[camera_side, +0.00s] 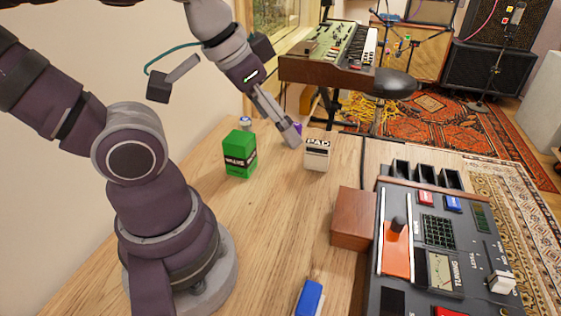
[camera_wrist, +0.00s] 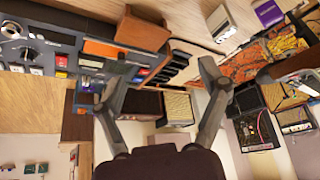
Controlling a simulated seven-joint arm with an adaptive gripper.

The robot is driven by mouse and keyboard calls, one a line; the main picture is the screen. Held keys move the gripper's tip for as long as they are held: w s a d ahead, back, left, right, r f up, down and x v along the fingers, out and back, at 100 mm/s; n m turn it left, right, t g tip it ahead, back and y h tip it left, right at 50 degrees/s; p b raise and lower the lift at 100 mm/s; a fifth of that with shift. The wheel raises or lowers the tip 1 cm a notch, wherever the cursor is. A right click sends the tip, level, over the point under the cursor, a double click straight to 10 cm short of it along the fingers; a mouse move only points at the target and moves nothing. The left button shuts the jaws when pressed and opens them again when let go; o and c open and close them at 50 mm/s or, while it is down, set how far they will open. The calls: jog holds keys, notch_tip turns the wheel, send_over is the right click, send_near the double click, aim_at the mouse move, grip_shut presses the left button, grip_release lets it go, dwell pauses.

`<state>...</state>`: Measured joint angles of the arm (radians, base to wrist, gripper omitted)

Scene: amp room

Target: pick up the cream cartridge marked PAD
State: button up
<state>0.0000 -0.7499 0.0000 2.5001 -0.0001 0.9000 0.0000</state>
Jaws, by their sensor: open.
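The cream cartridge marked PAD (camera_side: 317,158) stands upright on the wooden table in the side view, its dark lettering on the top face. My gripper (camera_side: 292,138) points down and to the right, its fingertips just left of the cartridge's upper part. It is not holding the cartridge; I cannot tell the exact gap in depth. In the wrist view my gripper (camera_wrist: 162,70) shows two spread fingers with nothing held between them. A pale block (camera_wrist: 221,23) near the top of that view may be the cream cartridge, but no marking is readable.
A green cartridge (camera_side: 239,155) stands left of the cream one. A purple object (camera_side: 298,128) is partly hidden behind my fingers. A brown wooden block (camera_side: 353,217) and a control console (camera_side: 440,250) fill the right. A blue object (camera_side: 309,297) lies in front. The table's middle is clear.

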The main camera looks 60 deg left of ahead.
jog(key=shift+o, duration=1)
jog(key=shift+w, duration=0.1)
jog(key=n+g+y, duration=0.3)
jog(key=n, duration=0.7)
send_over(317, 146)
jog(key=s+d, duration=0.3)
notch_tip(317, 146, down, 10)
jog(key=f, duration=0.1)
jog(key=x, duration=0.3)
jog(key=w+a+x, duration=0.1)
jog(key=x, duration=0.5)
jog(key=shift+w+a+r, duration=0.15)
jog(key=shift+w+a, duration=0.1)
jog(key=shift+w, duration=0.15)
jog(key=c, duration=1.3)
